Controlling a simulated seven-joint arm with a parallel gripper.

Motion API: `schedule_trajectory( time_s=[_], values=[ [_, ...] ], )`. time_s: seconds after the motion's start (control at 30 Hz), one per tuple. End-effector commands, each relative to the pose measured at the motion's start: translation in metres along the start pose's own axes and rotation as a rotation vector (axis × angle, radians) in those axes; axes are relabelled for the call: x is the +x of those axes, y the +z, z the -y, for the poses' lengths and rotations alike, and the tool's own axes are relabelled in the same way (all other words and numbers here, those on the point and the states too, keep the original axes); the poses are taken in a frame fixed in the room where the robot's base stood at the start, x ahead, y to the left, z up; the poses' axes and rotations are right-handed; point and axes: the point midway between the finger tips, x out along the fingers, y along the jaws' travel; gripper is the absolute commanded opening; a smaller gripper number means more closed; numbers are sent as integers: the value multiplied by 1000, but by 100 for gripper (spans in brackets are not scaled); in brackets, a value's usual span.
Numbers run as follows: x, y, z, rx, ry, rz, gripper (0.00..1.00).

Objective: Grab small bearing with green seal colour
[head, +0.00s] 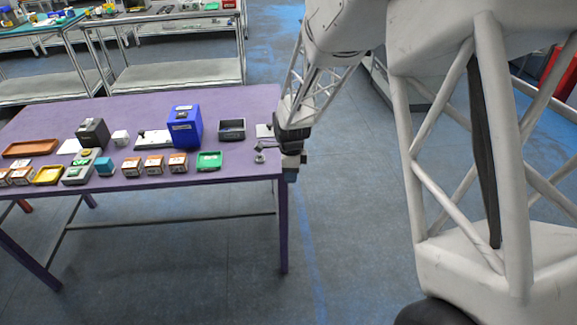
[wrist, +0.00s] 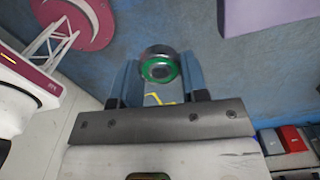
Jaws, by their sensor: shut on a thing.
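A small round bearing with a green seal (wrist: 159,70) sits between the two blue-grey fingers of my gripper (wrist: 160,84) in the wrist view. My gripper is shut on it, with the green face toward the camera. Blue floor lies behind it in that view, so it is held clear of the table. In the head view my gripper (head: 291,172) hangs at the right edge of the purple table (head: 235,195). The bearing is too small or hidden to make out there.
A green tray (head: 209,161), a dark grey bin (head: 232,129), a blue box (head: 185,127) and several small boxes stand on the table left of my gripper. A small metal item (head: 260,157) lies near the table's right edge. Open floor (head: 340,230) lies right of the table.

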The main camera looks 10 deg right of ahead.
Motion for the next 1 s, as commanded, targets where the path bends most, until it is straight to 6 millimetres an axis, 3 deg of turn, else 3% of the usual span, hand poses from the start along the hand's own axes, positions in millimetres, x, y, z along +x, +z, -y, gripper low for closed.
schedule_trajectory(
  time_s=[0.3, 1.0],
  values=[
    [-1, -3, -10, 0, 0, 0, 17],
    [-2, -1, -7, -1, -1, 0, 17]
  ],
)
